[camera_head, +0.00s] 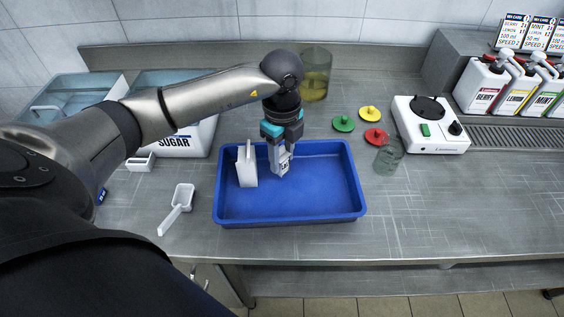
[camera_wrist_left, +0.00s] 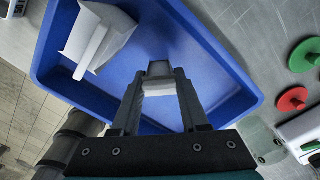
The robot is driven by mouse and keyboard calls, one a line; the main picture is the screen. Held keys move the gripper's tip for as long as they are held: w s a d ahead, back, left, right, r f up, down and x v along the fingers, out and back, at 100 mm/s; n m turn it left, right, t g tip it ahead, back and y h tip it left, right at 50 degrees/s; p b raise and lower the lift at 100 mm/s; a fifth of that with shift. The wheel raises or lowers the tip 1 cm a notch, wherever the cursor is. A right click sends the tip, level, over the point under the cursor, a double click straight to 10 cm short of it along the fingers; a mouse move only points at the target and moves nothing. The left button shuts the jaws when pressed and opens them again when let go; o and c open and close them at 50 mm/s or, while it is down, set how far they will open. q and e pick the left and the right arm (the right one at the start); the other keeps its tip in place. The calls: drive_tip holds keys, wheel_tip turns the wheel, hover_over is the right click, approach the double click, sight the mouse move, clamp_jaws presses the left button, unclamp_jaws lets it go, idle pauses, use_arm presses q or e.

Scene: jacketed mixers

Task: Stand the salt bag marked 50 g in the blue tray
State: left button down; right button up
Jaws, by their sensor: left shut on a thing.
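The blue tray (camera_head: 330,205) stands on the steel counter; it also fills much of the left wrist view (camera_wrist_left: 215,60). My left gripper (camera_head: 281,165) points down over the tray, right of its left part. Its fingers are shut on a small pale bag (camera_wrist_left: 159,88), mostly hidden between them. Any 50 g mark on it is not readable, and I cannot tell if it touches the tray floor. Another white bag (camera_head: 246,168) stands upright in the left part of the tray, apart from the gripper; the left wrist view shows it too (camera_wrist_left: 112,28). My right gripper is not in view.
A white scoop (camera_head: 177,208) lies left of the tray. A sugar bin (camera_head: 185,140) and a jar of yellowish liquid (camera_head: 315,80) stand behind. Right are green (camera_head: 343,123), yellow (camera_head: 369,114) and red (camera_head: 375,138) lids, a clear beaker (camera_head: 388,157) and a white mixer base (camera_head: 430,125).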

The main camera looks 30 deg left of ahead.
sight(282, 156)
use_arm(q)
drive_tip(key=shift+f, duration=1)
drive_tip(key=shift+f, duration=0.2)
drive_tip(key=shift+c, duration=2.1)
unclamp_jaws()
drive_tip(key=shift+r, duration=0.6)
wheel_tip(282, 156, up, 11)
drive_tip(key=shift+r+p, duration=0.15)
drive_tip(key=shift+p, duration=0.85)
